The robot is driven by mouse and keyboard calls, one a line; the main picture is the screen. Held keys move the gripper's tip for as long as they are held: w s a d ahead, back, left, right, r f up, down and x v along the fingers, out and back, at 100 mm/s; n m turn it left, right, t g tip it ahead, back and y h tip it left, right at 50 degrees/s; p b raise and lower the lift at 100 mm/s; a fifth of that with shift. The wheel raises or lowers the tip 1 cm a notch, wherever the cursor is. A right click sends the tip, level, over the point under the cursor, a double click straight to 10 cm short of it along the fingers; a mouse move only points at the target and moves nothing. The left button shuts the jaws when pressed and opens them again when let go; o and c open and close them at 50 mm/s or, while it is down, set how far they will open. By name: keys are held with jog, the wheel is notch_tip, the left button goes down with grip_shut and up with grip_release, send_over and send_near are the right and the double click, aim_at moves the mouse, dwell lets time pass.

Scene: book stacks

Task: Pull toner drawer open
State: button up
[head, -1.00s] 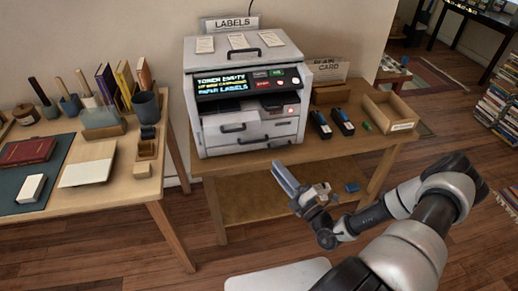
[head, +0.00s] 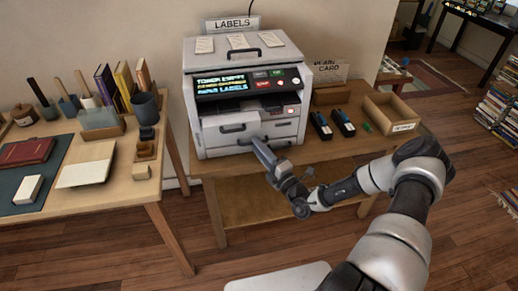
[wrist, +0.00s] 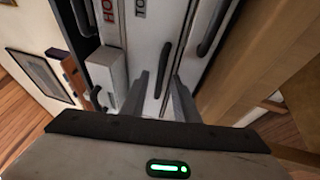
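The white printer (head: 215,140) stands on a wooden table under a "LABELS" sign, its screen lit with a toner message. Its front has an upper drawer handle (head: 233,128) and a lower handle partly behind my gripper. Both drawers look shut. My gripper (head: 258,146) is at the printer's lower front. In the wrist view the fingers of my gripper (wrist: 161,82) are apart and empty. A dark handle (wrist: 165,62) on a white panel shows between and ahead of the fingers; I cannot tell whether they touch it. Lettering beginning "TO" is cut off at the top. A second handle (wrist: 212,28) lies right.
Two dark cartridges (head: 321,125) and an open wooden tray (head: 393,112) are on the table right of the printer. A desk (head: 155,192) with books and tools stands at left. The floor in front is clear.

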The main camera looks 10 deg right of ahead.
grip_shut()
jog(key=shift+s, duration=0.1)
jog(key=s+p, duration=0.4)
jog(key=s, duration=0.9)
jog(key=shift+s+p, duration=0.25)
jog(key=shift+p, duration=0.1)
jog(key=shift+o, duration=0.4)
grip_release()
